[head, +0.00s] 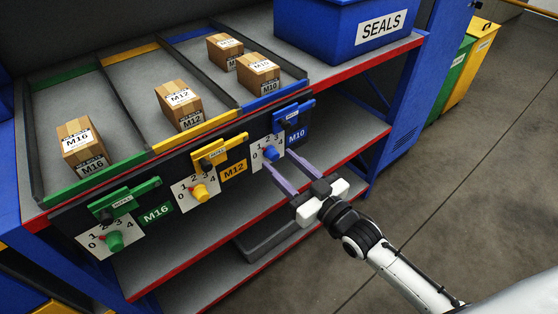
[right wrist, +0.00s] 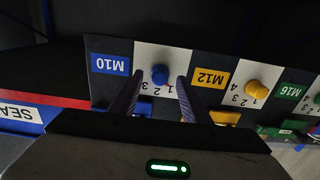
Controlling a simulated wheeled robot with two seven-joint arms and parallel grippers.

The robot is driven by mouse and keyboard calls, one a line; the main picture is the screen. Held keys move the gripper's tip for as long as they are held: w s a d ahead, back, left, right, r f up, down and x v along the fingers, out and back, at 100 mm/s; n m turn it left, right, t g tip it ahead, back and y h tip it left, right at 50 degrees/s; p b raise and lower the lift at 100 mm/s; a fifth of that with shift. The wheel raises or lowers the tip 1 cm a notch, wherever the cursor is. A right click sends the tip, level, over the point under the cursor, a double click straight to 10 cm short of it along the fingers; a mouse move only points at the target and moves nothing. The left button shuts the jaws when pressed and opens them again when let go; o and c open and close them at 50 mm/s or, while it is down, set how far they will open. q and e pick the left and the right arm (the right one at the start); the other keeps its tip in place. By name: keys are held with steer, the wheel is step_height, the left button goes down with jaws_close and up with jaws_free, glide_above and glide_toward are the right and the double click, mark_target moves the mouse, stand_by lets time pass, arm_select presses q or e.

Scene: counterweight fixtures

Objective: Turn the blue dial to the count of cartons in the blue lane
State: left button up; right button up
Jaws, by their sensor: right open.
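The blue dial (head: 271,154) sits on a white number plate at the right end of the shelf's front panel, beside the blue M10 label (head: 297,134). In the blue lane behind it are two cartons, one at the back (head: 225,51) and one nearer (head: 258,75), marked M10. My right gripper (head: 281,161) is open, its two purple fingers pointing at the blue dial. In the right wrist view the dial (right wrist: 160,74) shows between the fingertips, with a gap on each side. The dial's setting is too small to read. My left gripper is not in view.
The yellow dial (head: 200,193) and green dial (head: 114,241) are to the left on the same panel. The yellow lane holds an M12 carton (head: 178,105), the green lane an M16 carton (head: 82,146). A blue SEALS bin (head: 320,30) stands right of the lanes.

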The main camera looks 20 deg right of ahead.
steer(key=shift+x, duration=0.9)
steer(key=c, duration=1)
steer(key=shift+c, duration=0.2)
steer(key=shift+m, duration=0.4)
steer(key=shift+m+p, duration=0.65)
steer(key=shift+m, duration=0.25)
steer(key=shift+m+p, duration=0.45)
steer(key=shift+m, duration=2.15)
